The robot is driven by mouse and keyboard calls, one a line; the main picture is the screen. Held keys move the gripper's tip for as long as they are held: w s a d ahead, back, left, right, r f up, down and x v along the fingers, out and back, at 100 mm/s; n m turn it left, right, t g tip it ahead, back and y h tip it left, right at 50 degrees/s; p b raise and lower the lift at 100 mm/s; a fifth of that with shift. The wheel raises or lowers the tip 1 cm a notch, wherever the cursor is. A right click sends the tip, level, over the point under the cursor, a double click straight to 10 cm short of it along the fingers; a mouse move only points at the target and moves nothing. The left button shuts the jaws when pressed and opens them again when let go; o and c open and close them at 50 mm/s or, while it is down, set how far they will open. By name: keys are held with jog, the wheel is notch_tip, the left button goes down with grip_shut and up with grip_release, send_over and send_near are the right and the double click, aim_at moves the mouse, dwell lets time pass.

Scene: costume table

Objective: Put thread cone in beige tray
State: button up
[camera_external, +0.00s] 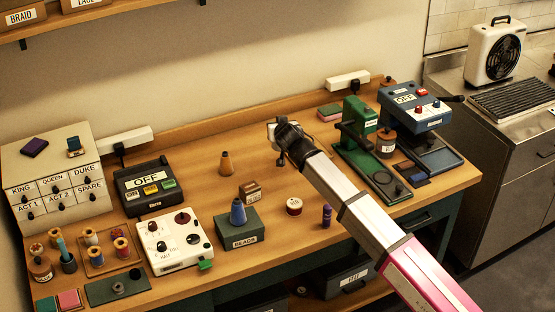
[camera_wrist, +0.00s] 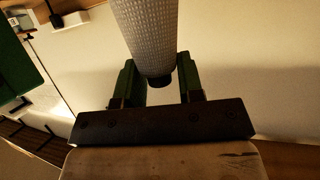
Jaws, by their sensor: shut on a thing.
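My gripper (camera_external: 278,134) is over the back middle of the table. In the wrist view its green finger pads (camera_wrist: 161,82) are shut on a pale grey, ribbed, tapering piece (camera_wrist: 146,35) with a dark end, which looks like a thread cone. In the external view my gripper mostly hides it. An orange-brown cone (camera_external: 226,165) stands on the table left of my gripper. A blue cone (camera_external: 238,213) stands on a green box. A shallow tan tray (camera_external: 105,266) with several spools lies at the front left; I cannot tell whether it is the beige tray.
A black OFF box (camera_external: 146,189) and a white dial box (camera_external: 180,243) stand left of centre. A green press (camera_external: 358,128) and a blue OFF machine (camera_external: 409,102) stand at right.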

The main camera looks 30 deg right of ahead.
jog(key=shift+m+g+h, duration=0.3)
jog(key=shift+m+h, duration=0.5)
jog(key=shift+h, duration=0.1)
jog(key=shift+w+d+f, duration=0.95)
jog(key=shift+d+f, duration=0.7)
jog(key=shift+d, duration=0.65)
jog(key=shift+w+d+f, duration=0.95)
jog(key=shift+d+f, duration=0.65)
jog(key=shift+d, duration=0.65)
jog(key=shift+w+d+f, duration=0.95)
jog(key=shift+d+f, duration=0.7)
jog(key=shift+d, duration=0.65)
jog(key=o, duration=0.9)
jog(key=shift+f, duration=0.1)
jog(key=shift+o, duration=0.2)
jog(key=v, duration=1.2)
jog(key=shift+r, duration=0.2)
